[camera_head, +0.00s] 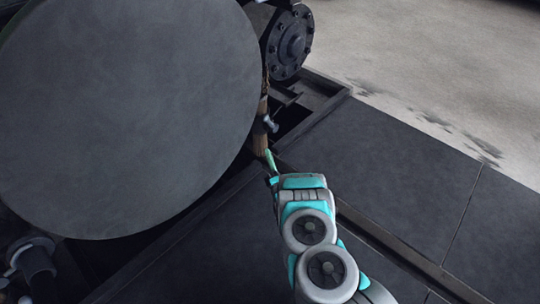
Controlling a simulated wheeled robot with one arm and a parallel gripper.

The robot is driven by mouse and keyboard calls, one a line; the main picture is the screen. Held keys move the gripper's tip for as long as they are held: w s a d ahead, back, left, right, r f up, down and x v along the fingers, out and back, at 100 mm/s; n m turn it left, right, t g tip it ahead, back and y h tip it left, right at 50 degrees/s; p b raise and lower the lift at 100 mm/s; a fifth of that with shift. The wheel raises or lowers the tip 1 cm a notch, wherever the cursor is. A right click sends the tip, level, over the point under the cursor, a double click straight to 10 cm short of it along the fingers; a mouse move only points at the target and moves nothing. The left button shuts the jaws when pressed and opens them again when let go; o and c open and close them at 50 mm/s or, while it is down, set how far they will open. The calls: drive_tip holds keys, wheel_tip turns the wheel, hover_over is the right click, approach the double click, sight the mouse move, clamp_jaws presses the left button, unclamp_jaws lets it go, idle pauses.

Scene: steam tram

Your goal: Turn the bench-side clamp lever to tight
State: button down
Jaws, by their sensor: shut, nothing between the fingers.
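My gripper (270,160) is in the middle of the view, at the far end of my arm. Its narrow, pale green fingers are together and look empty. The tips are close to a brown upright piece (260,141) beside the large grey disc. A small dark fitting with a light end (268,124) is on that piece, just above my fingertips. It may be the clamp lever, but it is too small to be sure. I cannot tell whether the fingers touch it. The lower part of the brown piece is hidden by my gripper.
A large grey round disc (130,115) fills the left. A dark bolted flange (288,42) is behind it. A dark pipe fitting (33,262) is at lower left. Dark floor plates (400,170) with a raised edge lie to the right, with open pale ground (440,60) beyond.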

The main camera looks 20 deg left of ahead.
sight(270, 123)
drive_tip(key=w+a+r+b, duration=0.1)
drive_tip(key=w+a+r, duration=0.2)
drive_tip(key=w, duration=0.5)
drive_tip(key=shift+w+a+r, duration=0.25)
drive_tip(key=shift+w+r, duration=0.1)
drive_tip(key=shift+r, duration=0.15)
drive_tip(key=shift+w+r+m, duration=0.15)
drive_tip(key=shift+r+m, duration=0.1)
drive_tip(key=shift+m, duration=0.15)
